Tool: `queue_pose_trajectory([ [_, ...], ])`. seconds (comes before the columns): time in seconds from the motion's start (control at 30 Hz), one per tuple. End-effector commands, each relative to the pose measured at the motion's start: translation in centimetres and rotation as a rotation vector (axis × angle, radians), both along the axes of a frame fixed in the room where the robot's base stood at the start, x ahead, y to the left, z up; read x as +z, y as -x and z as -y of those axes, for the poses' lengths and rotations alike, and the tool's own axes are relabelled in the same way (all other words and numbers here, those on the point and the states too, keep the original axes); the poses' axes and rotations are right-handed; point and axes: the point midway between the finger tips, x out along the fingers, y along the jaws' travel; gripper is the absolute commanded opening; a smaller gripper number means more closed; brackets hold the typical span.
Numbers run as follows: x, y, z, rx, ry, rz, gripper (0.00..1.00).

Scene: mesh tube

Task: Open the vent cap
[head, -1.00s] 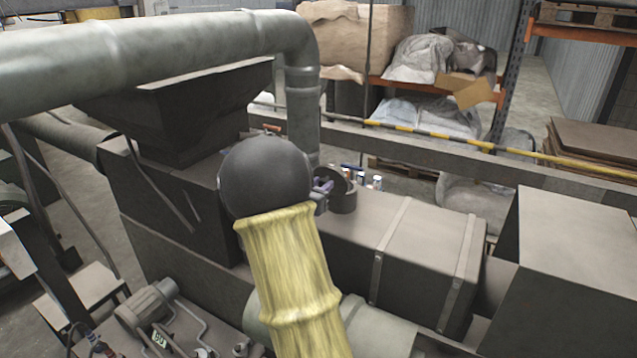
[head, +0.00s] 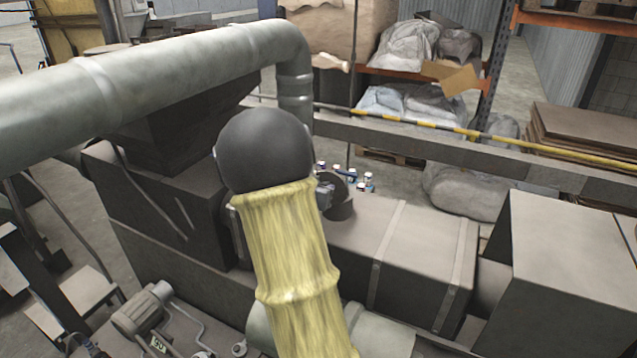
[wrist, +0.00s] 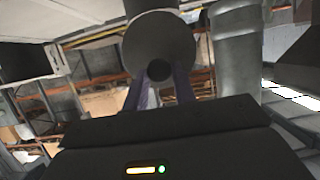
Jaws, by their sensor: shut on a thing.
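The vent cap (head: 331,184) is a small, dark, round lid. In the head view it shows just right of my arm, at the short vent pipe (head: 341,208) on top of the long box-shaped housing. It appears tilted up, but my arm hides part of it. In the wrist view a large grey disc (wrist: 160,28), which looks like the cap, stands straight ahead with a dark round part at its lower middle. My gripper (wrist: 160,80) is shut on the cap there, with its two purplish fingers beside that dark part. In the head view my gripper is mostly hidden behind my arm.
A thick grey duct (head: 190,60) crosses the upper left and bends down behind my arm. The strapped housing (head: 410,250) extends right, with a large box (head: 570,265) beyond it. A beam with a yellow-black bar (head: 440,125) runs behind. Space above the housing is clear.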

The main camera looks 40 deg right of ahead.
Motion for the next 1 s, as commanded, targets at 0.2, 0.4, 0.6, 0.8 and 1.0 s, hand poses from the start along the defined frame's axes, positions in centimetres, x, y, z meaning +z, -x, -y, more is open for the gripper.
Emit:
queue_pose_trajectory([
  [0.2, 0.1, -0.1, 0.0, 0.001, 0.0, 0.001, 0.0],
  [0.4, 0.1, -0.1, 0.0, 0.001, -0.001, 0.002, 0.46],
  [0.6, 0.0, -0.1, 0.0, 0.001, -0.001, 0.001, 0.47],
  [0.8, 0.2, 0.1, -0.5, 0.002, 0.0, 0.001, 0.47],
  [1.0, 1.0, 1.0, -2.7, 0.004, -0.003, 0.004, 0.47],
])
